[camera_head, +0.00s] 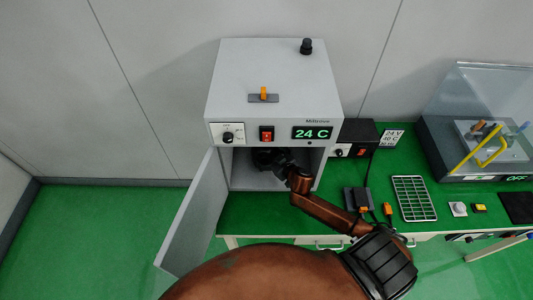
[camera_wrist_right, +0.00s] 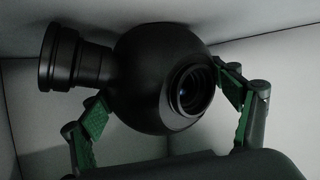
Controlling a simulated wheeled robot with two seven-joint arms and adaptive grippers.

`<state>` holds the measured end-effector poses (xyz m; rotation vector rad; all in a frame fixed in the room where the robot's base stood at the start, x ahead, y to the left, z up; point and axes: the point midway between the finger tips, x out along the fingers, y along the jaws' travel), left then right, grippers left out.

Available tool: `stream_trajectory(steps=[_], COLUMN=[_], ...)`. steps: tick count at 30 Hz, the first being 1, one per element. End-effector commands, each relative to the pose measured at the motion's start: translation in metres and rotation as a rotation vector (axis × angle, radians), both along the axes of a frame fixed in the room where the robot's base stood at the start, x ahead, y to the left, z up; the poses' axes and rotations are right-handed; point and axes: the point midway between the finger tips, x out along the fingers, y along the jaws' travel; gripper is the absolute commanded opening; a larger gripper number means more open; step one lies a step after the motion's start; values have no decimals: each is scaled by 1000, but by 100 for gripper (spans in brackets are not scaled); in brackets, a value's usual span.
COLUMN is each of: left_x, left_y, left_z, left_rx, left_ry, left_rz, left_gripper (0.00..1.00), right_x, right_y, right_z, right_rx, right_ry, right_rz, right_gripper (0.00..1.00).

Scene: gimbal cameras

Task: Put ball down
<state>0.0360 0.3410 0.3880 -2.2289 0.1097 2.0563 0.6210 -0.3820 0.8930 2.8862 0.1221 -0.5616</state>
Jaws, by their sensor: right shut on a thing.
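The black ball (camera_wrist_right: 155,75) fills the middle of the right wrist view. It has a cylindrical lens-like part sticking out to the left and another round lens facing the camera. My right gripper (camera_wrist_right: 168,105) is shut on the ball, with green-padded fingers on both sides of it. In the head view, my right gripper (camera_head: 272,158) reaches inside the open grey cabinet (camera_head: 232,85), and the dark ball is hard to tell from the gripper there. Whether the ball touches the cabinet floor cannot be told. My left gripper is not in view.
The cabinet door (camera_head: 192,215) hangs open to the left. The cabinet front shows a red switch (camera_head: 266,134) and a 24 C display (camera_head: 312,133). On the green bench to the right are a black power box (camera_head: 355,137), a wire rack (camera_head: 413,198) and a clear-lidded device (camera_head: 470,145).

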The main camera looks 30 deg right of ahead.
Motion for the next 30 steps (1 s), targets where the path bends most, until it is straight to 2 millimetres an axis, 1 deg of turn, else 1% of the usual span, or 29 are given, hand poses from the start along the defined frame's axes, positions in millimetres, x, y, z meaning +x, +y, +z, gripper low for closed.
stream_trajectory(steps=[3,7,8,12,15,23,26,30], left_x=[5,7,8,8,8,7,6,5], left_y=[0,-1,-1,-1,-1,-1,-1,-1], left_z=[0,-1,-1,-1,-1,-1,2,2], left_rx=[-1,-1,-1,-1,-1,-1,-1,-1], left_ry=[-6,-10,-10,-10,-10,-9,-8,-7], left_rz=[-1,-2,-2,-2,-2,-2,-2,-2], left_gripper=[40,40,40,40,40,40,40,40], right_x=[1,1,0,0,0,0,0,-18], right_y=[0,0,0,0,0,0,0,-1], right_z=[2,-1,-3,-2,-2,-2,2,7], right_rx=[-1,0,0,0,0,-1,-2,1], right_ry=[-3,-3,0,0,0,0,0,1], right_rz=[1,1,0,0,0,0,1,-1], right_gripper=[37,37,84,94,100,100,100,100])
